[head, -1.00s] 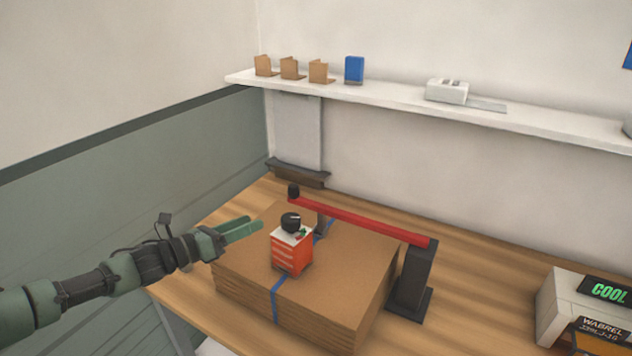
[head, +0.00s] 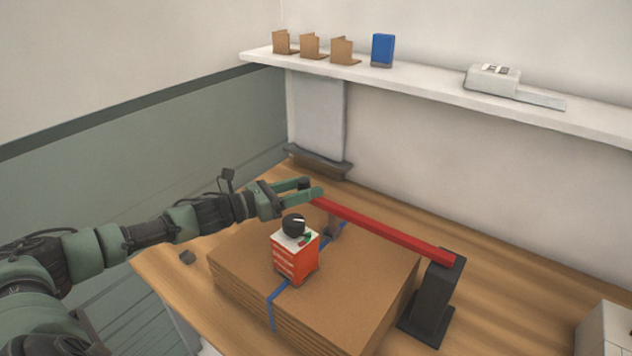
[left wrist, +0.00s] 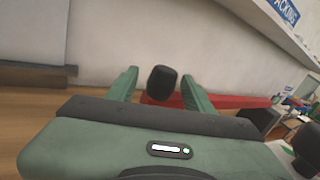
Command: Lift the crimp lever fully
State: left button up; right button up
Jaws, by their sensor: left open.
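The crimp lever is a red bar (head: 385,231) that runs low above the stack, from its hinge on a black post (head: 432,297) to its free end at the left. In the left wrist view its black knob (left wrist: 162,84) stands between my fingers, with the red bar (left wrist: 235,101) behind them. My left gripper (head: 313,188) is open at this free end, fingers on either side of the knob. Contact cannot be told. In the head view the fingers mostly hide the knob. My right gripper is not in view.
A cardboard stack (head: 355,275) with a blue strap (head: 273,312) lies under the lever. A small red-and-white box with a black dial (head: 295,262) sits on it, close below my left arm. A wall shelf (head: 420,85) runs behind.

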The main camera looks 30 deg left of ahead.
pick_arm(q)
jog(key=x, duration=0.3)
jog(key=shift+p, duration=0.4)
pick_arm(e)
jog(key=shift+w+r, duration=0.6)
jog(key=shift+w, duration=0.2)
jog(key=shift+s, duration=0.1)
pick_arm(q)
jog(key=shift+c, duration=1)
grip_shut()
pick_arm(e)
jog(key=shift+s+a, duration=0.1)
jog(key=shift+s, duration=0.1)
pick_arm(q)
jog(key=shift+s+d, duration=0.1)
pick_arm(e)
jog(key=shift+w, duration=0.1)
